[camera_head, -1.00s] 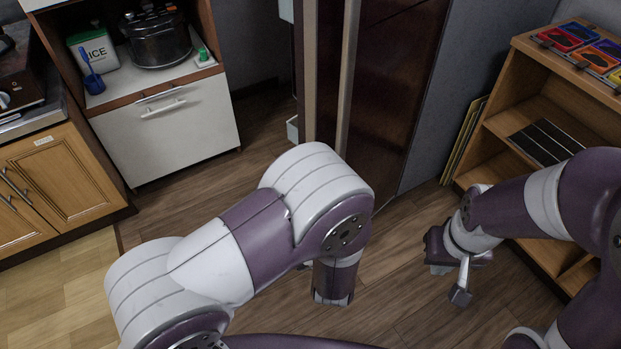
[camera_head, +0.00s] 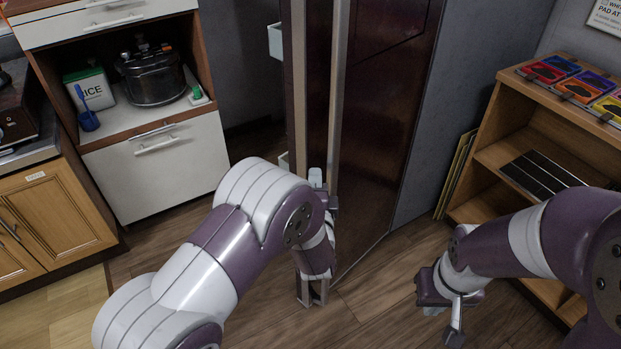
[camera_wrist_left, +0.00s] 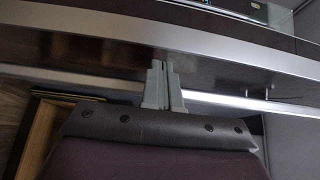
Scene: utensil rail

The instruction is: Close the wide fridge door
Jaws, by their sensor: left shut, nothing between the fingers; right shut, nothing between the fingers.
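The fridge door (camera_head: 318,80) stands open, its dark edge with pale vertical strips towards me. White door bins (camera_head: 276,42) stick out on its left side. A dark reddish-brown panel (camera_head: 385,110) runs back to the right of the edge. My left gripper (camera_head: 316,178) is shut and empty, in front of the lower door edge. In the left wrist view its fingers (camera_wrist_left: 163,82) are together before a dark panel with silver strips (camera_wrist_left: 190,38). I cannot tell whether they touch. My right gripper (camera_head: 433,309) is shut and empty, low at the right, apart from the door.
A wooden shelf (camera_head: 510,128) with coloured trays stands at the right, near my right arm. A white-fronted cabinet (camera_head: 160,165) with a pot (camera_head: 152,78) is at the left. Wooden floor is clear around the door's foot.

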